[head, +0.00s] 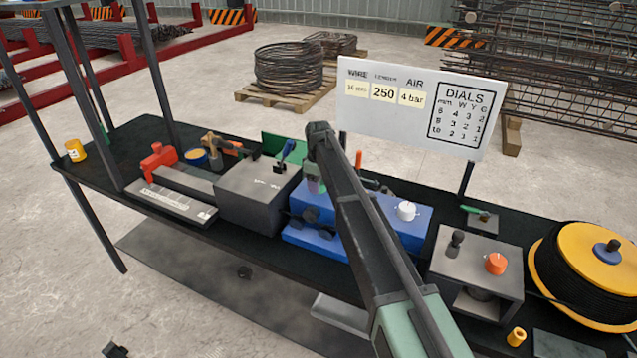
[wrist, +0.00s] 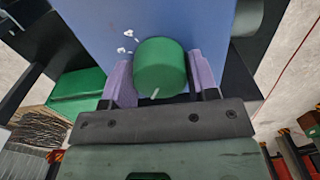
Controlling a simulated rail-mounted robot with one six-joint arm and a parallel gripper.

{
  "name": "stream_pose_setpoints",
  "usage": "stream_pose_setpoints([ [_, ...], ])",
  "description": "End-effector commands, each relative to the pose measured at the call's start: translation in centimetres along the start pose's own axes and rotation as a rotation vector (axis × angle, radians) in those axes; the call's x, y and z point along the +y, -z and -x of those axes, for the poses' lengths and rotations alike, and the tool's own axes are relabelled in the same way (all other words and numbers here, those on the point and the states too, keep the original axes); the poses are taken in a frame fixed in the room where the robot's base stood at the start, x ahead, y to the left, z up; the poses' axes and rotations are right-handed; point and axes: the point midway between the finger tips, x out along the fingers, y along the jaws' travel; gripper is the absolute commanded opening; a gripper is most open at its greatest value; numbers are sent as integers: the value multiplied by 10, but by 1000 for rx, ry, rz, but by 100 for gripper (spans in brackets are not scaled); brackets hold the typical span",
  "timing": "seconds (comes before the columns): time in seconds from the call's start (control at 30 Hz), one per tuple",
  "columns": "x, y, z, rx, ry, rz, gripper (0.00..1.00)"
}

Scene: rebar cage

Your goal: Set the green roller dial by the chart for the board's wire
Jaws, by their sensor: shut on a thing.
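The green roller dial (wrist: 160,62) sits on a blue housing (wrist: 95,18) in the wrist view. My gripper (wrist: 160,80) is shut on it, one purple finger on each side. A white pointer line on the dial points down and slightly left in that view. Small white marks on the housing show at the dial's upper left; their numbers are unreadable. In the head view my gripper (head: 316,185) is at the blue machine (head: 325,215), and my arm hides the dial. The white board (head: 412,105) has a blurred wire card (head: 357,88), perhaps 10 or 16 mm, and a dial chart (head: 465,113) with small digits.
A white knob (head: 406,211) stands on the blue machine to the right of my arm. A grey box (head: 258,190) is close on the left. A grey stand with an orange knob (head: 495,263) and a yellow wire spool (head: 590,262) are farther right on the black bench.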

Motion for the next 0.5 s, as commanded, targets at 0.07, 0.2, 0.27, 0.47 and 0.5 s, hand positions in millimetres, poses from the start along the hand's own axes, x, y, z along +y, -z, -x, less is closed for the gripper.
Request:
stream_pose_setpoints([
  [0.07,0,0,0,0,0,-31,30],
  [0.2,0,0,0,0,0,-110,30],
  [0.27,0,0,0,0,0,-152,30],
  [0.47,0,0,0,0,0,-291,30],
  [0.5,0,0,0,0,0,-317,30],
])
